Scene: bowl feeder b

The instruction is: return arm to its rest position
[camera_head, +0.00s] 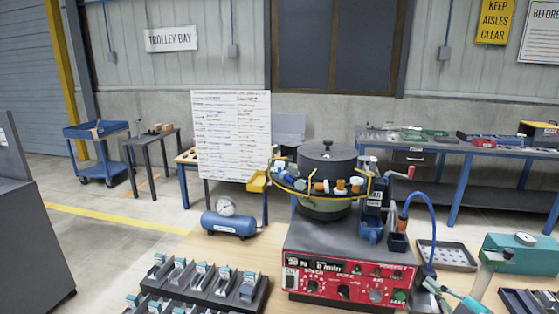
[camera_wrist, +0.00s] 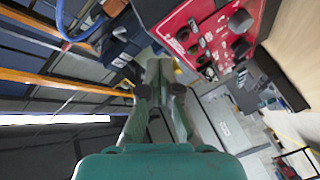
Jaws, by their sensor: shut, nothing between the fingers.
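In the wrist view my gripper (camera_wrist: 159,72) shows in the middle, with its grey-green fingers together and nothing between them. In the head view, teal parts of my arm come in at the lower right, in front of the bowl feeder's right side. The bowl feeder (camera_head: 327,185) stands on its red-fronted control box (camera_head: 345,272) on the near table. The control box also shows at the upper right of the wrist view (camera_wrist: 205,35), beyond the fingers. I cannot tell the exact gap between fingers and box.
A blue air tank (camera_head: 228,225) and a whiteboard (camera_head: 231,135) stand behind. A grey tray (camera_head: 447,255) lies right of the feeder, close to my arm. A blue hose (camera_head: 430,218) arches there.

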